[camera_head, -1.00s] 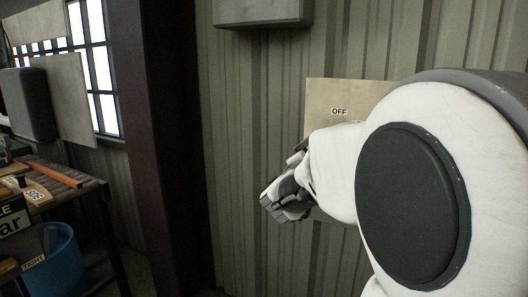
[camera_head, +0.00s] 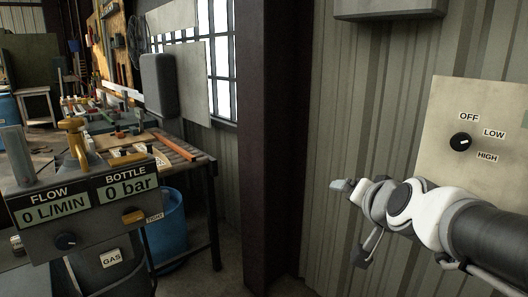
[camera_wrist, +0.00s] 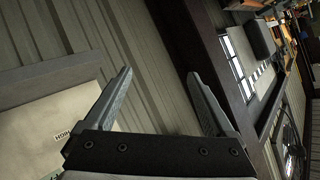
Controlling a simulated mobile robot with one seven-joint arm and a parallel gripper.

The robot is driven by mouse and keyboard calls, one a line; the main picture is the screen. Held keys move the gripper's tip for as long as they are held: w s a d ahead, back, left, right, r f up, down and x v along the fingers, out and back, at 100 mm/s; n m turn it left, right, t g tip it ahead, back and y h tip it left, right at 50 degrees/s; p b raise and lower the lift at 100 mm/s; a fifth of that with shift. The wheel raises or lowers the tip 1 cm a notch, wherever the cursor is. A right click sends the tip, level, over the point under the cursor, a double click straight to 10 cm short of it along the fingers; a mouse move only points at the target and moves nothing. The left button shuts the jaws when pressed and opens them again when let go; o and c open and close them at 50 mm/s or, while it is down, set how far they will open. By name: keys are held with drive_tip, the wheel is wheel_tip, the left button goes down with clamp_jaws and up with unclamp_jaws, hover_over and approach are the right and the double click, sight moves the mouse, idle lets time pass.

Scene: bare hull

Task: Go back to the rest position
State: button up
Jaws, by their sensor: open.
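My gripper (camera_wrist: 160,105) is open in the wrist view, its two grey fingers spread with nothing between them. In the head view my white and grey arm reaches in from the right edge, and its end (camera_head: 355,222) is in front of the corrugated wall, left of a beige panel. The panel (camera_head: 450,105) carries a black knob (camera_head: 460,142) with OFF, LOW and HIGH labels. The lower part of the panel is hidden behind my arm. Part of the panel (camera_wrist: 75,108) also shows at the left of the wrist view, tilted.
A gas unit (camera_head: 90,240) with FLOW and BOTTLE displays reading 0 stands at the left front. Behind it are a cluttered workbench (camera_head: 185,147) and a blue bin (camera_head: 168,235). A dark post (camera_head: 270,130) stands between the bench and my arm. A grey box (camera_head: 390,8) hangs above.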

drive_tip(key=s+a+f+n+g, duration=0.2)
drive_tip(key=s+f+n+g, duration=0.15)
drive_tip(key=s, duration=0.45)
drive_tip(key=s+a+f+n+g, duration=0.2)
drive_tip(key=s+f+n+g, duration=0.15)
drive_tip(key=s, duration=0.55)
wheel_tip(320, 180, up, 12)
drive_tip(key=s+p, duration=0.2)
drive_tip(key=p, duration=1.1)
drive_tip(key=shift+d+p, duration=0.2)
drive_tip(key=shift+p, duration=0.15)
